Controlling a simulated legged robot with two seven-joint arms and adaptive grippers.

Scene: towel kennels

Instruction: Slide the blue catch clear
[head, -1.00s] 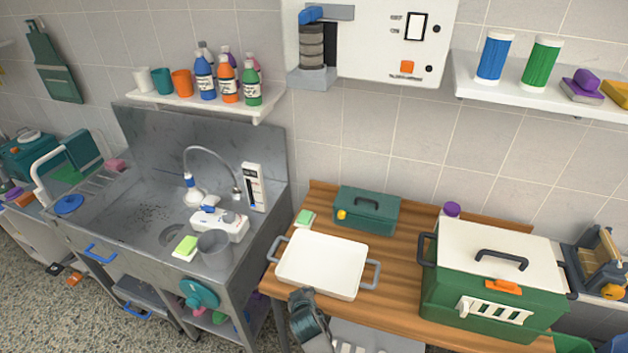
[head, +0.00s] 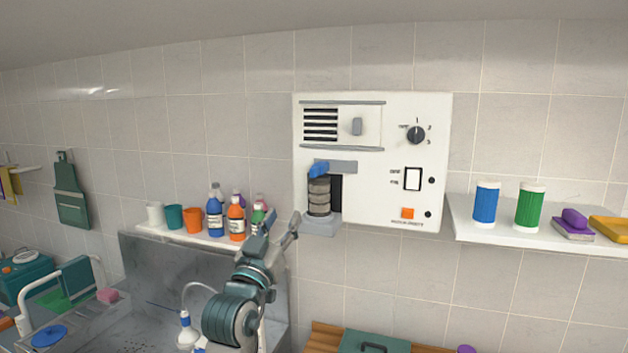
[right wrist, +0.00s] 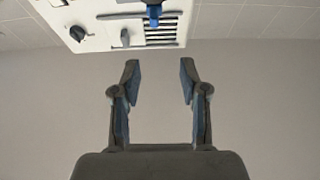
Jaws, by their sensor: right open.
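The blue catch (head: 318,169) sits on a grey strip on the front of the white wall unit (head: 375,200), above a stack of grey-brown round pieces (head: 319,196) in a dark recess. It also shows at the top of the right wrist view (right wrist: 153,15). My right gripper (head: 281,226) is raised below and to the left of the catch, in front of the wall. In the right wrist view its two fingers (right wrist: 158,75) are apart with nothing between them, and the catch is beyond the tips. My left gripper is not in view.
The wall unit has a vent (head: 321,124), a dial (head: 416,134), a white switch (head: 412,179) and an orange button (head: 407,213). A left shelf (head: 190,236) with bottles and cups is behind my right arm. A right shelf (head: 500,222) holds two canisters.

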